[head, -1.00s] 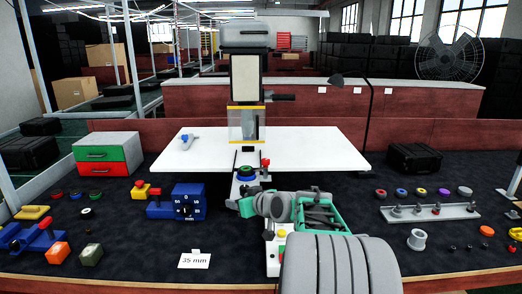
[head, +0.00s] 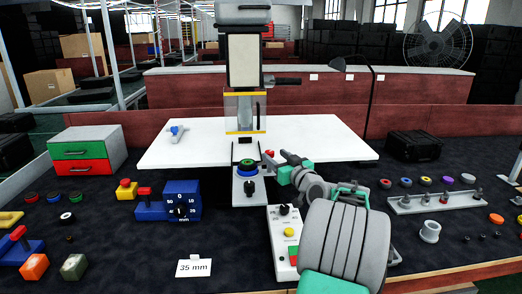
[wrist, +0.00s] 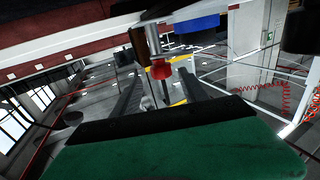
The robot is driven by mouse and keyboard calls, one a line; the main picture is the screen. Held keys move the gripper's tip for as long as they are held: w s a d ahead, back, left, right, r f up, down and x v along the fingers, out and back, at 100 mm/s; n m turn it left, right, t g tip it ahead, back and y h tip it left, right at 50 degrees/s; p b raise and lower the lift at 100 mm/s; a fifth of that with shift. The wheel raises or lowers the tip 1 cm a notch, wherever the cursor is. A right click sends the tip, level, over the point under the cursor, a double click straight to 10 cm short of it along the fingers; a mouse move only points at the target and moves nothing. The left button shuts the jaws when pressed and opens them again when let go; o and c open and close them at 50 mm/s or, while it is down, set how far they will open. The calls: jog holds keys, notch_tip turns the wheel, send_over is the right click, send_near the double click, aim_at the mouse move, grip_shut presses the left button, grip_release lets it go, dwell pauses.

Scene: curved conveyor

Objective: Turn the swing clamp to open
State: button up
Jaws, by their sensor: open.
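The swing clamp shows as a small red-tipped part (head: 268,154) at the right side of the press base (head: 249,190), beside a blue and green round part (head: 246,168). My gripper (head: 279,160) is just right of the red tip, pointing at it, with its jaws apart. In the wrist view the red tip (wrist: 160,69) shows between my two open fingers (wrist: 160,95), with a blue part (wrist: 197,23) above it. I cannot tell whether a finger touches the clamp. The rest of the clamp arm is hidden or too small to make out.
The press column (head: 244,75) with its clear guard (head: 245,112) stands behind the clamp. A white control box (head: 284,240) with buttons is in front. A blue dial box (head: 181,201) is to the left and a knob rack (head: 432,202) to the right. A white table (head: 330,140) lies behind.

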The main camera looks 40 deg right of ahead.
jog(key=p+x, duration=0.1)
jog(key=x, duration=0.6)
jog(key=shift+w+a, duration=0.25)
grip_shut()
